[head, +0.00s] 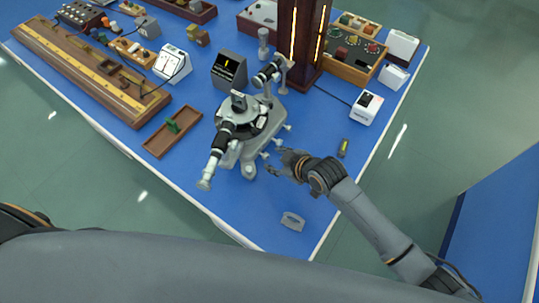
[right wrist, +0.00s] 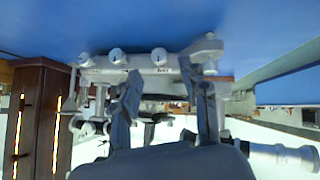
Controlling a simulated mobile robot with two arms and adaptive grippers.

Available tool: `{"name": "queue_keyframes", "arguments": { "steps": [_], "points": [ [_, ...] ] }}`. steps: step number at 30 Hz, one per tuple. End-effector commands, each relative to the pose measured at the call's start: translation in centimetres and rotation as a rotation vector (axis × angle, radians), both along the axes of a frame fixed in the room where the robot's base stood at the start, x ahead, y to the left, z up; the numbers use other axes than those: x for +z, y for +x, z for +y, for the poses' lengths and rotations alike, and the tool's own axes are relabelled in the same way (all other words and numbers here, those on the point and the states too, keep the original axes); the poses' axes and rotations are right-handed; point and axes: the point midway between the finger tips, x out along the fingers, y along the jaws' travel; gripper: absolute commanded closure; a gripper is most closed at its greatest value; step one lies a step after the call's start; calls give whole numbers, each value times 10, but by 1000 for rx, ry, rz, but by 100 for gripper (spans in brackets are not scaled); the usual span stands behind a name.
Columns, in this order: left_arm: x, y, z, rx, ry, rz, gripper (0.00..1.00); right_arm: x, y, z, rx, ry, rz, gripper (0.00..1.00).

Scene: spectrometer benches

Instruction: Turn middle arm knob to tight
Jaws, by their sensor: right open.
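The spectrometer (head: 240,130) stands on the blue bench, with its black and white telescope pointing to the lower left. Small silvery knobs stick out on its right side; the middle knob (head: 277,141) lies between two others. In the right wrist view, three round knobs sit in a row along a grey bar, with the middle knob (right wrist: 117,56) between its neighbours. Small labels by them are unreadable. My right gripper (head: 279,164) is open and empty beside the spectrometer's lower right. In the right wrist view its spread fingers (right wrist: 165,100) are below the knobs, apparently apart from them. My left gripper is out of view.
A dark tower with glowing slits (head: 301,45) stands behind the spectrometer. A wooden tray (head: 155,147) lies to its left, a white box (head: 366,107) to its right. A small yellow-marked item (head: 344,147) and a grey plate (head: 292,221) lie near the bench's right edge.

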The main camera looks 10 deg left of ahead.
Motion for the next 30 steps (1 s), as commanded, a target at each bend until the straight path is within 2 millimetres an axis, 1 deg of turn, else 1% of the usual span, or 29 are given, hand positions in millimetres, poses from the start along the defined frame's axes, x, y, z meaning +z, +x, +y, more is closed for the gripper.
{"name": "queue_keyframes", "arguments": {
  "steps": [3, 9, 13, 21, 22, 23, 24, 28, 30],
  "points": [
    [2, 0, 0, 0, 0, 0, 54, -13, 9, 12, -1, 0, 1, 55],
    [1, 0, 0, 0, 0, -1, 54, -27, 18, 24, -2, 2, 0, 55],
    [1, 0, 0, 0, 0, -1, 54, -30, 20, 26, -1, 0, 0, 55],
    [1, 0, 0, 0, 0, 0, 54, -31, 20, 27, -1, 0, -1, 55],
    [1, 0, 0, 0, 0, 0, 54, -31, 20, 26, -1, 0, -1, 60],
    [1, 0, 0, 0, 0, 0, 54, -31, 20, 26, -1, 0, -1, 66],
    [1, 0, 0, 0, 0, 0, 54, -31, 20, 26, -1, 0, 0, 74],
    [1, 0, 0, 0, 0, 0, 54, -31, 20, 26, -1, 0, 0, 100],
    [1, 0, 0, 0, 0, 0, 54, -31, 20, 26, -1, 0, 0, 100]
  ]
}}
